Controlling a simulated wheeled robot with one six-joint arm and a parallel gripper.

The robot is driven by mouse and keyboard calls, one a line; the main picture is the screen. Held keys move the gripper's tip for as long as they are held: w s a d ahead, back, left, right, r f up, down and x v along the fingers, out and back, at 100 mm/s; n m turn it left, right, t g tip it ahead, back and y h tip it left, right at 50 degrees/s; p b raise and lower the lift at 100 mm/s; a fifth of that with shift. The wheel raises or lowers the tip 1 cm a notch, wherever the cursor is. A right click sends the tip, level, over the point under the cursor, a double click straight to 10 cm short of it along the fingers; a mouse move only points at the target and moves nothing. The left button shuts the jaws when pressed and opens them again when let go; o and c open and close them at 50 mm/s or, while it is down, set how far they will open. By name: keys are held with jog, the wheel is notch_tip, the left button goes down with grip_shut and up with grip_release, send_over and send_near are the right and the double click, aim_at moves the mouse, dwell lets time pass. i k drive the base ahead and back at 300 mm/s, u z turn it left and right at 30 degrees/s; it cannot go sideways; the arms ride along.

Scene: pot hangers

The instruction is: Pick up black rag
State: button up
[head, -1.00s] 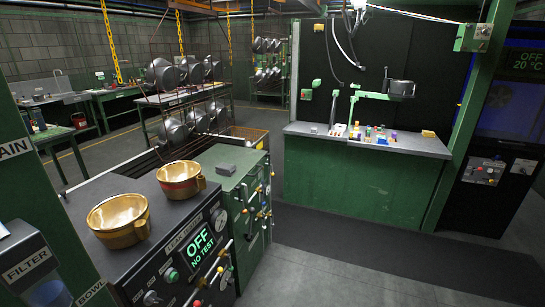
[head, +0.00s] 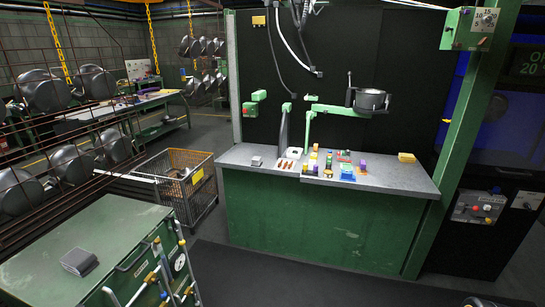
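A small dark grey, folded-looking block (head: 79,262) lies on top of the green cabinet (head: 130,225) at the lower left; it may be the black rag, but I cannot tell for sure. A smaller grey item (head: 256,161) lies at the left end of the grey-topped green workbench (head: 320,230); it is too small to identify. My gripper is not in view.
Several coloured items and a yellow block (head: 406,157) lie on the workbench. A green fixture arm holds a metal pot (head: 370,100) above it. A wire basket cart (head: 185,185) and a rack of hanging pots (head: 45,92) stand at left. Dark floor ahead is clear.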

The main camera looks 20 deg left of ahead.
aim_at(79, 261)
jog(key=i, duration=0.2)
jog(key=u, duration=2.95)
jog(key=i, duration=1.65)
